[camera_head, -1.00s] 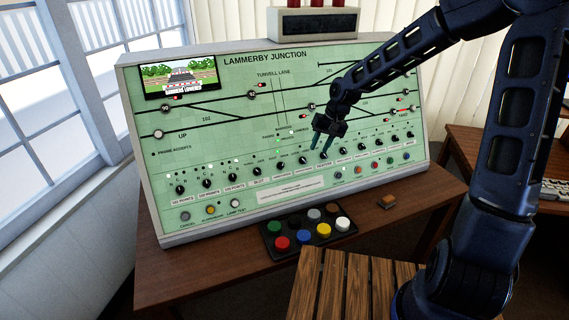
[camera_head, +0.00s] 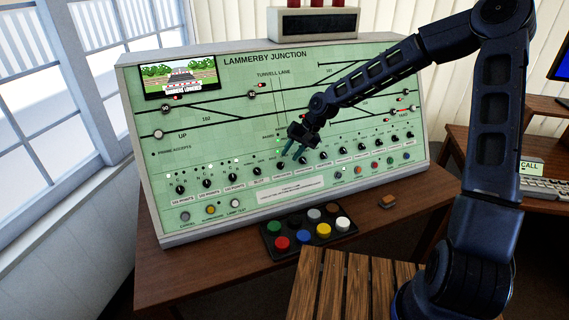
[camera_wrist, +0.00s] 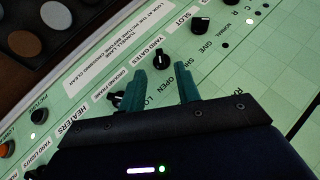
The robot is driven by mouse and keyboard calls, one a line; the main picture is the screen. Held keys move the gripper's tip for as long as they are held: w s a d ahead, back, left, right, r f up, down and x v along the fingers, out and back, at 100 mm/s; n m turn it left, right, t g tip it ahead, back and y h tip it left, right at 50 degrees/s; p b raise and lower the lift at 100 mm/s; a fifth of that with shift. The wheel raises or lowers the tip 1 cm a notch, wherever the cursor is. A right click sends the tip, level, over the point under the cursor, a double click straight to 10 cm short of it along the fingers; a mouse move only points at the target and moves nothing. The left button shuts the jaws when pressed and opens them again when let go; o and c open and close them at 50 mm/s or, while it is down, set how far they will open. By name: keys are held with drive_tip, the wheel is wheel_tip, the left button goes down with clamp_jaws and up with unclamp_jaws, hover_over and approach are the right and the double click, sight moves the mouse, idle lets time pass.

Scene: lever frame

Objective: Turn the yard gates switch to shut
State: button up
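The green signal panel (camera_head: 230,120) stands on the desk, with a row of black rotary switches along its lower part. The yard gates switch (camera_wrist: 161,58) is a small black knob beside its "YARD GATES" label in the wrist view; it also shows in the head view (camera_head: 281,166). The words "OPEN" and a partly covered "SH" are printed by it. Its pointer's setting is hard to tell. My gripper (camera_wrist: 168,73) is open and empty, its two green fingers pointing at this knob, with the tips close to it. Whether they touch it I cannot tell.
The slot switch (camera_wrist: 201,25) and the ground frame switch (camera_wrist: 117,99) flank the yard gates switch. A block of coloured push buttons (camera_head: 308,232) lies on the desk before the panel. A small screen (camera_head: 178,78) shows a level crossing.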

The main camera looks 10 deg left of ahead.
sight(283, 165)
drive_tip(key=shift+x, duration=2.75)
drive_tip(key=shift+c, duration=0.2)
drive_tip(key=c, duration=0.6)
